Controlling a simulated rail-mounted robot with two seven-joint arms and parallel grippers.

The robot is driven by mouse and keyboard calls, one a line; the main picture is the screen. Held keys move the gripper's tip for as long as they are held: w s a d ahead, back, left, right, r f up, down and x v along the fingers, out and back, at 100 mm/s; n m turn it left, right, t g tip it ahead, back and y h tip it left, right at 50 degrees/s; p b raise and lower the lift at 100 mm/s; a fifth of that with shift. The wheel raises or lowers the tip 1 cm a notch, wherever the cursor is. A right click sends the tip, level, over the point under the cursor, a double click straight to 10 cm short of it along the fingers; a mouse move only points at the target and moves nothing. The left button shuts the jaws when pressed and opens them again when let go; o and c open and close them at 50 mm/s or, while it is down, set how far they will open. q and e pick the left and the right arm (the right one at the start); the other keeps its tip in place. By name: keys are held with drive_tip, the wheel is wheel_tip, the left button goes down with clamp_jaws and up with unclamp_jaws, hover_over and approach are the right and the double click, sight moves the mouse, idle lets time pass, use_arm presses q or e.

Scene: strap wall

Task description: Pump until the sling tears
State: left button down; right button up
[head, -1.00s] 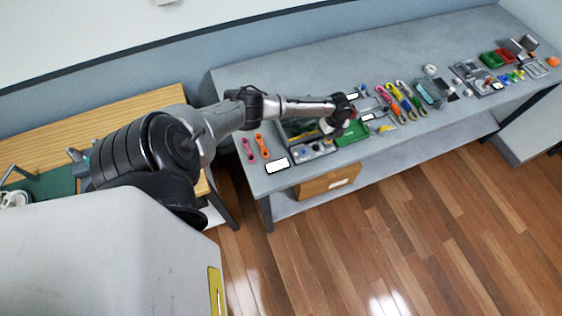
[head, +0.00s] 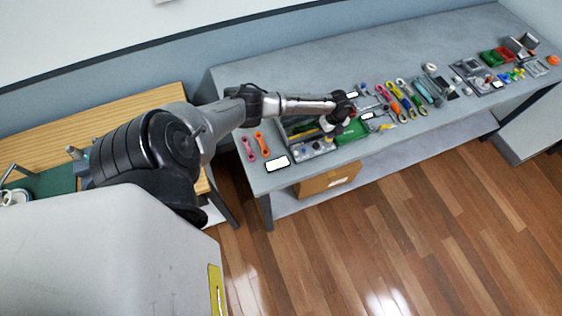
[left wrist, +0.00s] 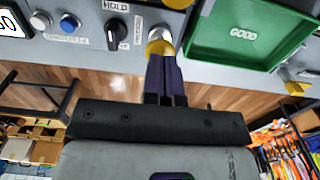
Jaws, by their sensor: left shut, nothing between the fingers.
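My left arm reaches over the grey bench, and its gripper (head: 326,126) is at the test rig (head: 318,147). In the left wrist view the left gripper (left wrist: 162,60) is shut and empty. Its tips are at a silver button with a yellow ring (left wrist: 160,40) on the grey control panel; whether they press it, I cannot tell. A black knob (left wrist: 117,35) marked HOLD and a blue button (left wrist: 69,23) are to the left. A sling in the rig is not clearly visible. My right gripper is not in view.
A green tray (left wrist: 240,52) marked GOOD is right of the button. A pink strap (head: 249,150) and an orange strap (head: 263,145) lie on the bench's left end. More coloured straps (head: 393,103) lie to the right. A wooden box (head: 328,180) is on the lower shelf.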

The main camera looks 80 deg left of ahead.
use_arm(q)
drive_tip(key=shift+f, duration=0.15)
drive_tip(key=shift+f+b, duration=1.1)
drive_tip(key=shift+f, duration=0.15)
drive_tip(key=shift+r, duration=0.25)
drive_tip(key=shift+r+p, duration=1.15)
drive_tip(key=shift+p, duration=0.15)
drive_tip(key=shift+r, duration=0.1)
wheel_tip(320, 180, up, 5)
drive_tip(key=p, duration=0.5)
drive_tip(key=shift+r, duration=0.1)
drive_tip(key=shift+r+p, duration=0.35)
